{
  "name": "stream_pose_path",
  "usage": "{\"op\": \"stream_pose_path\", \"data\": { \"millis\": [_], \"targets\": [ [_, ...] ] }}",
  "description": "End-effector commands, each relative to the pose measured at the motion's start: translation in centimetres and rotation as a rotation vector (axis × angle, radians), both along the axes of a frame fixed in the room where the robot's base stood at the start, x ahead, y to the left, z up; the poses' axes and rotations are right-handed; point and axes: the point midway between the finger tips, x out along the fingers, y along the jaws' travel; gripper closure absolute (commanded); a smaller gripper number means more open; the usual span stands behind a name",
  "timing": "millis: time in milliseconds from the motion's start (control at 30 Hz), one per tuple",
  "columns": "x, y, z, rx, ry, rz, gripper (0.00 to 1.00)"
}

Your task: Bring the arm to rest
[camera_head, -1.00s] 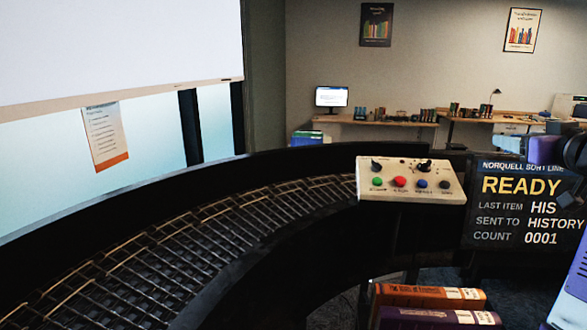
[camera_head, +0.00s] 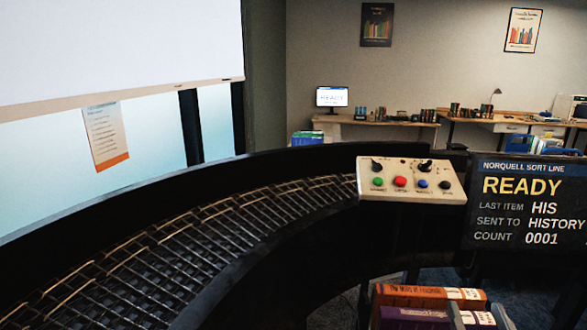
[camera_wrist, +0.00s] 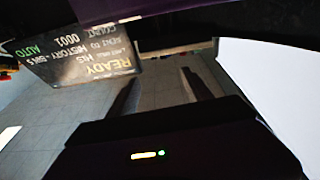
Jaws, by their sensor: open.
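My gripper (camera_wrist: 160,82) shows in the wrist view with its two fingers apart and nothing between them. Tiled floor lies beyond the fingers. My arm and gripper do not show in the head view.
The curved roller conveyor (camera_head: 190,245) runs along the left. A control box (camera_head: 411,180) with coloured buttons stands beside it. A display (camera_head: 528,204) reads READY, HIS, HISTORY, 0001; it appears inverted in the wrist view (camera_wrist: 80,58). Books (camera_head: 430,296) lie at the lower right.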

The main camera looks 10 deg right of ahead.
Motion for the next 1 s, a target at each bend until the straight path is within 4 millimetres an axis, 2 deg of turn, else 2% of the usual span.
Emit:
{"op": "stream_pose_path", "data": {
  "millis": [33,100,500,800,1000],
  "targets": [
    [-1.7,1.4,-1.2,0.004,0.010,0.018,0.42],
    [-3.8,3.1,-2.2,0.007,0.012,0.041,0.42],
    [-16.5,11.1,-6.3,0.048,0.109,0.177,0.42],
    [-25.6,15.0,-9.8,0.093,0.329,0.259,0.42],
    [-29.5,15.9,-11.8,0.114,0.446,0.286,0.42]
  ]
}}
